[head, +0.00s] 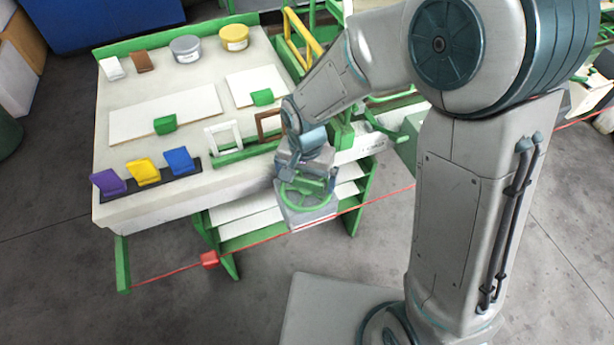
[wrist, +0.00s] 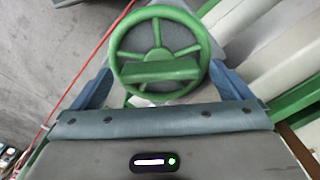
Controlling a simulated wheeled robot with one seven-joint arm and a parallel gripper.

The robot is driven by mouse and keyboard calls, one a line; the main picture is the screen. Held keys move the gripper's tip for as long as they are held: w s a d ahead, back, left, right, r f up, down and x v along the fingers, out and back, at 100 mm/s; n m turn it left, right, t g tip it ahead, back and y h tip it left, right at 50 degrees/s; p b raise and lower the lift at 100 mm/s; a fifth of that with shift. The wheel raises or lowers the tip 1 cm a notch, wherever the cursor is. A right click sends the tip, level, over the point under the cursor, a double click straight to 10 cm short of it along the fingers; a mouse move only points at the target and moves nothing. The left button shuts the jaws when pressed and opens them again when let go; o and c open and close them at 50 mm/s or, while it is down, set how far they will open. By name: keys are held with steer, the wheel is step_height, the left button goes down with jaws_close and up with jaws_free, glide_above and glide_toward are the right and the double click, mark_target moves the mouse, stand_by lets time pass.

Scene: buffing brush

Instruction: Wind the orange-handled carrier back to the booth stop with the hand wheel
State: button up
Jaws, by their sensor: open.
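The green hand wheel (head: 307,193) sits on a grey housing at the front right corner of the workbench. It fills the upper middle of the wrist view (wrist: 160,38), with its spokes and a thick green bar across its lower half. My gripper (head: 305,176) is open over the wheel. In the wrist view its two blue fingers stand on either side of the wheel's near part. I cannot tell whether they touch the rim. I cannot make out an orange-handled carrier or the booth stop; my arm covers part of the area behind the wheel.
The workbench (head: 140,205) holds white panels with green blocks, tins, frames and purple, yellow and blue pads. A red cord with a red block (head: 208,260) runs along its front. Yellow rails (head: 303,35) stand at the back. Grey floor in front is mostly clear.

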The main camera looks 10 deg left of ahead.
steer(key=shift+f, duration=0.1)
steer(key=c, duration=1)
steer(key=n, duration=0.6)
steer(key=shift+n, duration=0.4)
steer(key=n+p, duration=0.1)
steer(key=n, duration=0.2)
steer(key=shift+n+p, duration=0.55)
steer(key=shift+n, duration=1.35)
